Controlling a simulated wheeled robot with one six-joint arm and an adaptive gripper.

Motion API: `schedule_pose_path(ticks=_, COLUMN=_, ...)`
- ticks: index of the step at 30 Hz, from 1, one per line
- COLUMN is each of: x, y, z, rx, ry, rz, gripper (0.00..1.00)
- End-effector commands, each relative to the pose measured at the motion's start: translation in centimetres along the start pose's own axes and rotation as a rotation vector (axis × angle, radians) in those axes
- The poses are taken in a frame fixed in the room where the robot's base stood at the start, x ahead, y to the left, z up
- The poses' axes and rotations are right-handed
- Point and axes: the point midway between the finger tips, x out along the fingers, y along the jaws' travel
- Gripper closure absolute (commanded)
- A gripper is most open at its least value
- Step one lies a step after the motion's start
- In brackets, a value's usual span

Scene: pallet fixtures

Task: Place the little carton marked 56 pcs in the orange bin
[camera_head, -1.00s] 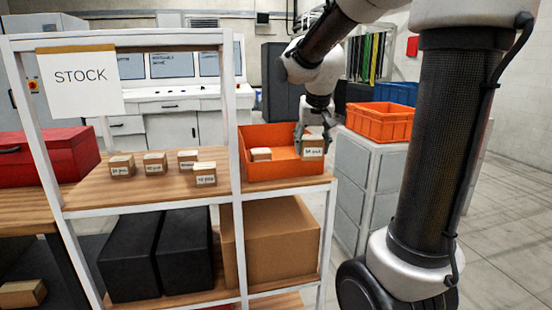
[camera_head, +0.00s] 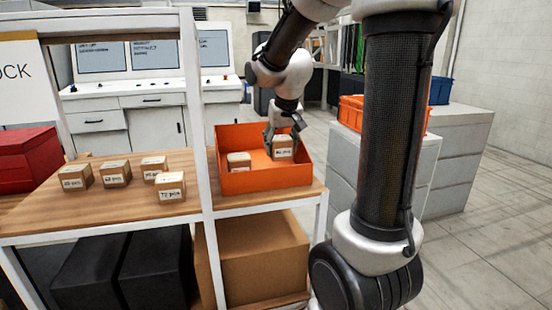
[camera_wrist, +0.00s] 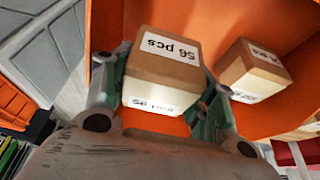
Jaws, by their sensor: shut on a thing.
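The little carton marked 56 pcs (camera_wrist: 165,68) is between my gripper's fingers in the wrist view; it also shows in the head view (camera_head: 284,150). My gripper (camera_head: 283,136) is shut on it. The carton is within the outline of the orange bin (camera_head: 263,181), at its right side. I cannot tell whether its underside touches the bin floor. Another small carton (camera_head: 239,162) stands in the bin to the left, apart from the held one; in the wrist view it (camera_wrist: 255,70) is to the right.
Several small cartons (camera_head: 116,174) stand on the wooden shelf (camera_head: 130,211) left of the bin. A white shelf post (camera_head: 202,130) rises beside the bin. A second orange crate (camera_head: 352,112) stands on grey cabinets (camera_head: 355,150) to the right.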

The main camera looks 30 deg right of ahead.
Motion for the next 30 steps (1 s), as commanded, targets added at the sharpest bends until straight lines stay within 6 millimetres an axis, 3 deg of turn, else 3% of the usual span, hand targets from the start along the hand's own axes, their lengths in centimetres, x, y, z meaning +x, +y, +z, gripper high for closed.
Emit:
schedule_pose_path(ticks=9, x=3.7, y=0.0, z=1.6, rx=0.0, ry=-0.001, rz=0.0, gripper=0.71)
schedule_pose_path(ticks=21, x=4.2, y=0.0, z=1.8, rx=-0.001, ry=0.0, rz=0.0, gripper=0.71)
schedule_pose_path(ticks=22, x=4.2, y=0.0, z=1.7, rx=0.0, ry=0.0, rz=0.0, gripper=0.38)
schedule_pose_path(ticks=23, x=4.2, y=0.0, z=1.7, rx=0.0, ry=0.0, rz=0.0, gripper=0.34)
schedule_pose_path(ticks=30, x=4.2, y=0.0, z=1.7, rx=0.0, ry=0.001, rz=0.0, gripper=0.34)
